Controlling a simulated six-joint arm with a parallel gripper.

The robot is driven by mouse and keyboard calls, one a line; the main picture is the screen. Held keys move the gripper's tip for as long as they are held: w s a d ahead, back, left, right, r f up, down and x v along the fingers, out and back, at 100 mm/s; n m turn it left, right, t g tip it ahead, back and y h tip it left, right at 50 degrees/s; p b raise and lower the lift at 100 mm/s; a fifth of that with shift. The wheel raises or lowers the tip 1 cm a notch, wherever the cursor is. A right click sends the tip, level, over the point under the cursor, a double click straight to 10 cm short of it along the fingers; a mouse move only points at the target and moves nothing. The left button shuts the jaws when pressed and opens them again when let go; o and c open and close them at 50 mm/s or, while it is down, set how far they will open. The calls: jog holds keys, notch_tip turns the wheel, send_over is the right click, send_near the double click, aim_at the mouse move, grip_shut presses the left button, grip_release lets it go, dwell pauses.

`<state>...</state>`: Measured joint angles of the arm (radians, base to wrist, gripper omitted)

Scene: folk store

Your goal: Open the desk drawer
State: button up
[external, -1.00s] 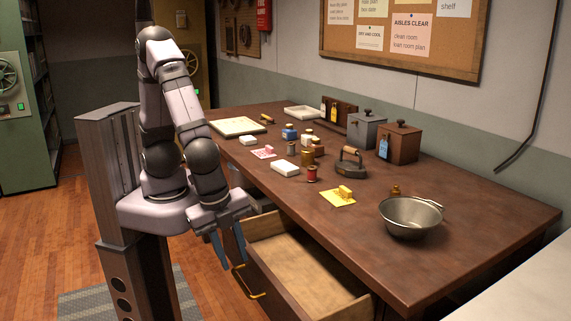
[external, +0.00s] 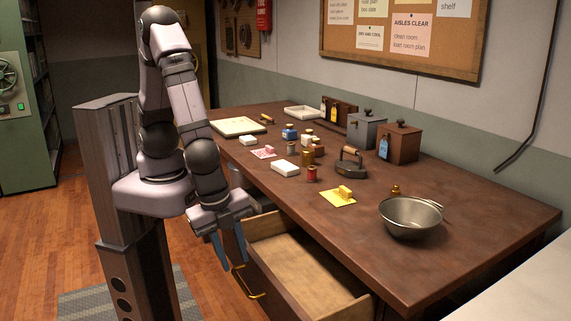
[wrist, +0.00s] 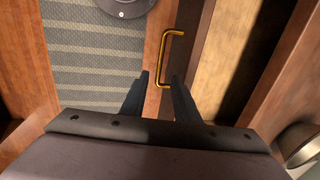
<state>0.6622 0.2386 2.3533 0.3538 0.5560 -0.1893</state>
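The desk drawer (external: 305,268) is pulled well out from the front of the brown desk (external: 460,230), and its bare wooden inside shows. Its yellow handle (external: 249,284) is on the drawer front; it also shows in the wrist view (wrist: 171,48). My gripper (external: 232,265) is at the handle's upper-left end in the external view. In the wrist view my gripper's two dark fingers (wrist: 159,78) are apart, with the near end of the handle between them. I cannot tell if a finger touches the handle.
A metal bowl (external: 410,217), an iron (external: 350,163), a red spool (external: 312,174) and several small items stand on the desk top. A grey striped mat (wrist: 95,65) lies on the floor beside the drawer. A pale surface (external: 515,275) is at the lower right.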

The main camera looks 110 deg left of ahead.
aim_at(243, 285)
jog(key=shift+w+a+f+b, duration=0.15)
jog(key=shift+f, duration=1.05)
jog(key=shift+w+a+f+b, duration=0.15)
jog(key=shift+a+f+b, duration=0.05)
jog(key=shift+f, duration=1)
jog(key=shift+w+a+f+b, duration=0.15)
jog(key=shift+f, duration=1.05)
jog(key=shift+c, duration=0.7)
grip_shut()
